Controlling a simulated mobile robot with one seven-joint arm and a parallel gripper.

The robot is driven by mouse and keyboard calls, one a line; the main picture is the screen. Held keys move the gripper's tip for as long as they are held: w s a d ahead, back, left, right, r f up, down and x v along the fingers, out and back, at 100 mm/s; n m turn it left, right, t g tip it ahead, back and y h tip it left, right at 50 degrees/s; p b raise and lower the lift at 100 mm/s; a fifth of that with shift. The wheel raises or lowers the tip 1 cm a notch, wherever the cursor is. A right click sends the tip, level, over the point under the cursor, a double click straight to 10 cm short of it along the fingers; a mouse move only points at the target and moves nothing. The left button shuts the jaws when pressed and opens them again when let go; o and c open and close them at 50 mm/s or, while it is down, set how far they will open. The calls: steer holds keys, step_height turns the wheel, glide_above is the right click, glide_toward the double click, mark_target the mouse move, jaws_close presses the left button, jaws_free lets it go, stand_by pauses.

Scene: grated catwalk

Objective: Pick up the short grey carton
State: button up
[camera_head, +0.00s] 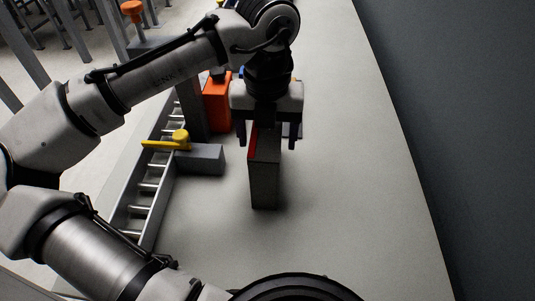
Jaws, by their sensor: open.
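A short grey carton (264,183) stands upright on the light grey surface, with a red strip on the left part of its far side. My gripper (267,141) is above the carton's far end, pointing down. Its two dark fingers are spread, one to the left and one to the right of the carton's upper part. I see a gap between each finger and the carton. I cannot tell how far down the fingers reach beside it. The carton's far end is partly hidden by my gripper.
An orange box (217,103) stands behind and left of the carton. A grey block (202,159) with a yellow handle (180,140) lies to the left, beside a ladder-like rack (150,185). A dark wall (440,120) runs along the right. The surface right of the carton is clear.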

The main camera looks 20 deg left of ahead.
steer(key=shift+f, duration=0.95)
steer(key=shift+c, duration=0.3)
steer(key=c, duration=1)
steer(key=shift+r, duration=0.1)
